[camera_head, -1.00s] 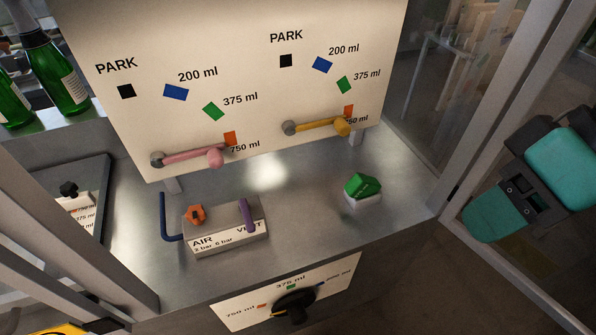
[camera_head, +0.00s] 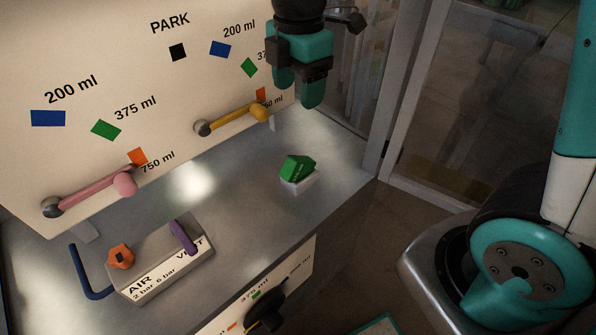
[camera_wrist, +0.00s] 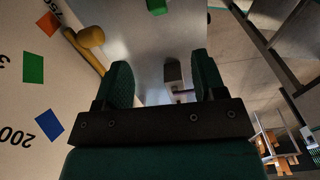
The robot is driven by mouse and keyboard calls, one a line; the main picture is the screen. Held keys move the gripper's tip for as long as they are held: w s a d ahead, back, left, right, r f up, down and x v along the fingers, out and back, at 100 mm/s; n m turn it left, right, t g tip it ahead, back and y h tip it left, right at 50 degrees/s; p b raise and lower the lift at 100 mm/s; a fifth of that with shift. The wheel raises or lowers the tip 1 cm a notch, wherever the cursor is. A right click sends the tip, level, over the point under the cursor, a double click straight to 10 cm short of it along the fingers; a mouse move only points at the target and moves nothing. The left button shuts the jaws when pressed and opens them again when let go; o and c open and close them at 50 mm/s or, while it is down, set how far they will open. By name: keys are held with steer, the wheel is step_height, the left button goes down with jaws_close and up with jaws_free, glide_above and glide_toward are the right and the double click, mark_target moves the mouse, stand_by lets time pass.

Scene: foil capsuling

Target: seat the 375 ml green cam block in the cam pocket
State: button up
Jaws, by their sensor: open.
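The green cam block (camera_head: 297,168) sits slightly tilted on a small white base (camera_head: 301,184) on the metal counter. Pale lettering on the block is too small to read. The block also shows at the top edge of the wrist view (camera_wrist: 157,6), partly cut off. I cannot tell whether the white base is the cam pocket, and no other pocket is clear. My gripper (camera_head: 298,90) is open and empty, above and behind the block near the right end of the panel. In the wrist view my gripper's fingers (camera_wrist: 163,72) are apart with the counter beyond.
The panel carries a yellow lever (camera_head: 232,120) and a pink lever (camera_head: 90,192). An AIR/VENT box (camera_head: 160,268) with orange and purple knobs stands front left. A black dial (camera_head: 264,312) is on the counter's front. A metal post (camera_head: 385,130) rises at right.

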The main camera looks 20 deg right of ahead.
glide_above(295, 159)
steer(key=shift+n, duration=0.4)
steer(key=f, duration=1.2)
steer(key=shift+d+f, duration=0.25)
steer(key=shift+d, duration=0.1)
steer(key=shift+a+f, duration=0.15)
steer(key=shift+f, duration=1.25)
steer(key=shift+a+f, duration=0.1)
steer(key=shift+f, duration=1.25)
steer(key=c, duration=1.1)
steer(key=shift+w+r, duration=0.1)
steer(key=shift+c, duration=0.2)
